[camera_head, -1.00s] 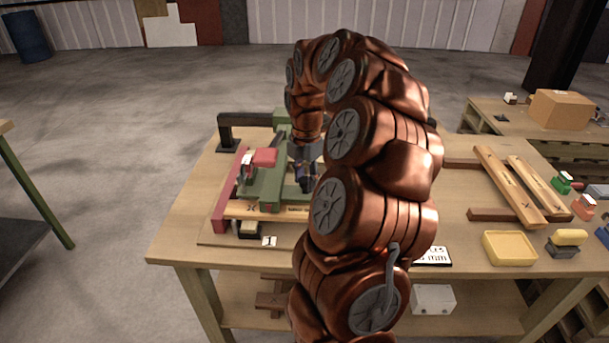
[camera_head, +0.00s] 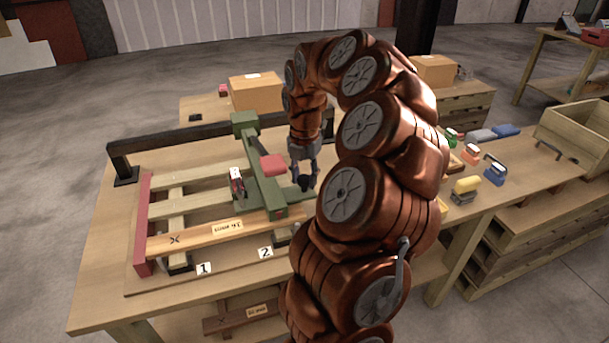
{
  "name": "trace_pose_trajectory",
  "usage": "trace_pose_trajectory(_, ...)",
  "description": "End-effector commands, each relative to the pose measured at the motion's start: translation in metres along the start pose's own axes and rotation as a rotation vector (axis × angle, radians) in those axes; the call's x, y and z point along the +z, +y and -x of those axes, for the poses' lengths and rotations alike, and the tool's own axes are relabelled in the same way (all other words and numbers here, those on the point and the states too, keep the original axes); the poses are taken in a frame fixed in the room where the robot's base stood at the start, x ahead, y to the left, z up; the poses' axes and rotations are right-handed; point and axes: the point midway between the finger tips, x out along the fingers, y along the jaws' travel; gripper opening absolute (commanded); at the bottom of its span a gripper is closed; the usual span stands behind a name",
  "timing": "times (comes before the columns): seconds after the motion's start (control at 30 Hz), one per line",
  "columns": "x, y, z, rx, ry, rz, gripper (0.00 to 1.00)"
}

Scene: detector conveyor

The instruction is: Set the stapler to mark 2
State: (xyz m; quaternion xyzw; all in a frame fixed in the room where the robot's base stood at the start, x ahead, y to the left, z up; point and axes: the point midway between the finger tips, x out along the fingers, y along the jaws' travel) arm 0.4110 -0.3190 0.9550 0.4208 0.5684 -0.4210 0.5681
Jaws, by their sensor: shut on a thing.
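The green stapler (camera_head: 263,188) with a red block on top sits across the jig. Its near end is over the wooden plank, just behind and slightly right of the white card marked 2 (camera_head: 265,252). The card marked 1 (camera_head: 204,268) lies farther left, near the red fence (camera_head: 144,225). My gripper (camera_head: 304,183) points down at the right side of the stapler and is shut on its black knob (camera_head: 306,182). My arm hides the right part of the jig.
The plank (camera_head: 190,236) bears an X at its left and a paper label. A dark rail (camera_head: 185,134) runs along the back of the jig. A cardboard box (camera_head: 256,92) stands behind.

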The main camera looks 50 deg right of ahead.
Motion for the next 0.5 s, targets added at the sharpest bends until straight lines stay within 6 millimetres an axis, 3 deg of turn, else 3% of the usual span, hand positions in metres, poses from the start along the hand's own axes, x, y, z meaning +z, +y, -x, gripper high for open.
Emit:
trace_pose_trajectory(0.43,0.0012,-0.0012,-0.0005,-0.002,0.001,0.006,0.0)
trace_pose_trajectory(0.47,0.0013,-0.0012,-0.0005,-0.002,0.001,0.006,0.4)
trace_pose_trajectory(0.5,0.0014,-0.0012,-0.0005,-0.002,0.001,0.006,0.45)
